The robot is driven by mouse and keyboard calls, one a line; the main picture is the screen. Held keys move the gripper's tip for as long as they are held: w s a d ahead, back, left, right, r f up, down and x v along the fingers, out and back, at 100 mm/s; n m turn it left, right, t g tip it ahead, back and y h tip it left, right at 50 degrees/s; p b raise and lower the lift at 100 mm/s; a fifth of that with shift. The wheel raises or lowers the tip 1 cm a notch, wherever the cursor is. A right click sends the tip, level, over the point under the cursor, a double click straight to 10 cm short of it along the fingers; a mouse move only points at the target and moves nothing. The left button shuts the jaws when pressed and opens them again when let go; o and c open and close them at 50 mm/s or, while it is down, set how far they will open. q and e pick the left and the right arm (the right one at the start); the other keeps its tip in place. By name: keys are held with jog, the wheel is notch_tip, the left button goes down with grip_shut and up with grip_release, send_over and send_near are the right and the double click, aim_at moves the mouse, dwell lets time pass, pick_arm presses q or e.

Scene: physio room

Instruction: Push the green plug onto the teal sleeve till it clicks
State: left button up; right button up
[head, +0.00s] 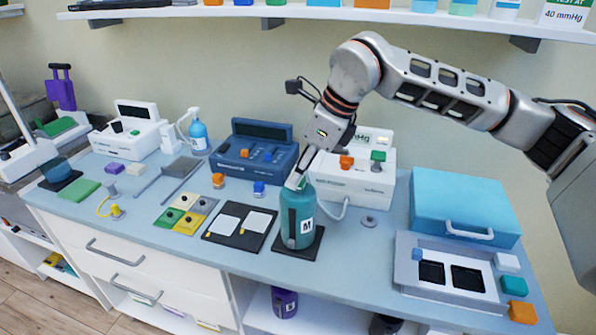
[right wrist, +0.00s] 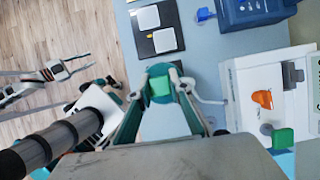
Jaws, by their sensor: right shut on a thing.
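The teal sleeve (head: 297,222) stands upright as a bottle-like cylinder with a white label, on a black pad (head: 314,248) near the bench's front edge. My right gripper (head: 297,183) points down at its top. In the right wrist view, my right gripper (right wrist: 160,92) is shut on the green plug (right wrist: 160,86), with teal of the sleeve (right wrist: 160,69) showing just beyond it. The fingers hide whether plug and sleeve touch. In the head view the plug is mostly hidden. My left gripper (right wrist: 88,64) shows open and empty in the right wrist view, over the floor.
A white machine (head: 372,183) with orange and green parts stands behind right, a pale hose beside it. A blue machine (head: 252,150) is behind left. A black board (head: 222,237) with white squares lies left; a teal case (head: 463,200) and grey tray (head: 410,280) are right.

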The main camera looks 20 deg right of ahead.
jog(key=shift+f+b, duration=0.3)
jog(key=shift+f, duration=0.3)
jog(key=shift+f, duration=0.15)
dwell(1.8)
dwell(2.5)
jog(key=o, duration=0.9)
jog(key=shift+r+p, duration=0.2)
jog(key=shift+p, duration=0.1)
jog(key=shift+r+p, duration=0.85)
jog(key=shift+r, duration=0.5)
jog(key=shift+r+p, duration=1.3)
jog(key=shift+r, duration=0.8)
